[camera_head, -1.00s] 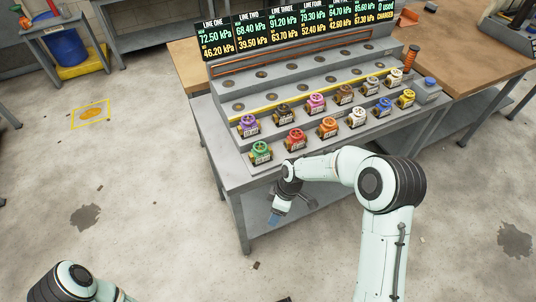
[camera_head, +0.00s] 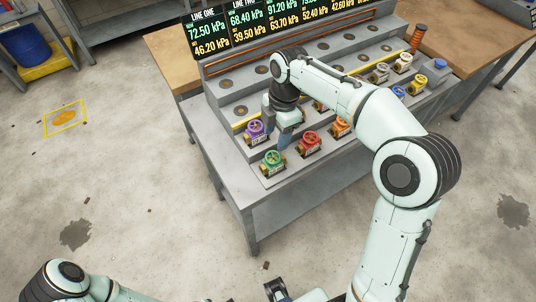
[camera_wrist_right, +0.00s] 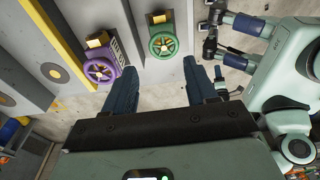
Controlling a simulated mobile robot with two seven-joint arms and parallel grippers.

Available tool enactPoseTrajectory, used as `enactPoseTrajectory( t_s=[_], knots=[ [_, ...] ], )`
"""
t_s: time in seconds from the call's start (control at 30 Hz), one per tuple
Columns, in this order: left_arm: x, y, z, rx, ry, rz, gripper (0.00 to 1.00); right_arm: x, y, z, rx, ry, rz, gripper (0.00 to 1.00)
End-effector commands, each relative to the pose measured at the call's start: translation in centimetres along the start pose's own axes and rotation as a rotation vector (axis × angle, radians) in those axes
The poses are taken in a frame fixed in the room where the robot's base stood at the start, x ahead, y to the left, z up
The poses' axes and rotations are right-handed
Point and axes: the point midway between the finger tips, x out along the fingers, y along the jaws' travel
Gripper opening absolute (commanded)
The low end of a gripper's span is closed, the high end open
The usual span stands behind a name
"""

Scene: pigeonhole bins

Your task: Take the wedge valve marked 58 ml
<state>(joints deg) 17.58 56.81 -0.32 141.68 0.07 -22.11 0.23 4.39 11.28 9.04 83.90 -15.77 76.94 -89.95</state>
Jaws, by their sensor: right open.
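Several wedge valves with coloured handwheels stand on the stepped rack; their white labels are too small to read, so I cannot tell which is marked 58 ml. The purple valve (camera_head: 254,132) and green valve (camera_head: 272,162) stand at the rack's left end, beside the red valve (camera_head: 309,143) and orange valve (camera_head: 340,127). My right gripper (camera_head: 283,140) is open and empty above them, hiding some valves behind it. In the right wrist view, the purple valve (camera_wrist_right: 99,70) and green valve (camera_wrist_right: 163,43) lie beyond the fingertips, apart from them. My left gripper (camera_head: 277,291) is partly visible at the bottom edge.
The grey rack (camera_head: 232,150) has empty round sockets on its upper steps and a pressure display (camera_head: 208,32) behind. An orange coil post (camera_head: 417,38) and blue knob (camera_head: 440,64) stand at its right end.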

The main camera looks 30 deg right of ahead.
Motion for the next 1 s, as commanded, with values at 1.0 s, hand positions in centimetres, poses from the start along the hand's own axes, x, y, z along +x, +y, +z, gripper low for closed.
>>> enactPoseTrajectory(
  t_s=[1.0],
  knots=[
    [1.8,-0.7,0.2,-0.003,-0.007,-0.003,0.43,11.9,-0.1,0.0,0.003,0.000,-0.002,0.57]
  ],
)
